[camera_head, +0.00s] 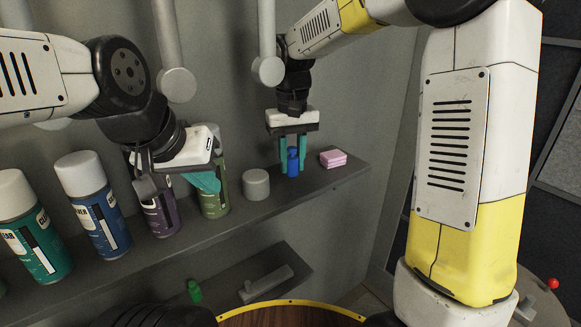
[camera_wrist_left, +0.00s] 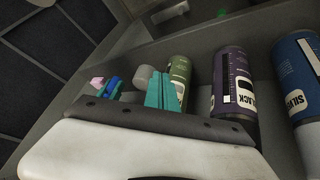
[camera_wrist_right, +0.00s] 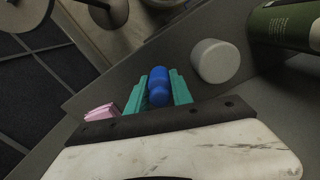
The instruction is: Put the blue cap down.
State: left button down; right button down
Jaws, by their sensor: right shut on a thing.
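The blue cap (camera_head: 293,163) is a small blue piece with a narrower top, upright at the right part of the grey shelf. It also shows in the right wrist view (camera_wrist_right: 159,86) between teal fingers. My right gripper (camera_head: 292,160) points down and is shut on it, one finger on each side. The cap's base looks at or very near the shelf surface; I cannot tell if it touches. My left gripper (camera_head: 205,182) is over the shelf by the purple and green cans; its teal fingers (camera_wrist_left: 163,90) look close together, with nothing seen between them.
The shelf (camera_head: 240,222) holds a teal can (camera_head: 35,240), a blue can (camera_head: 100,220), a purple can (camera_head: 160,217), a green can (camera_head: 221,192), a grey-white cap (camera_head: 256,184) and pink sponges (camera_head: 333,158). A lower shelf (camera_head: 225,292) carries a small green bottle (camera_head: 194,291).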

aim_at(291, 185)
jog(key=shift+w+a+f, duration=0.2)
jog(key=shift+w+f, duration=0.05)
jog(key=shift+f, duration=1.55)
jog(key=shift+f, duration=0.2)
jog(key=c, duration=1.1)
grip_release()
jog(key=shift+r, duration=0.1)
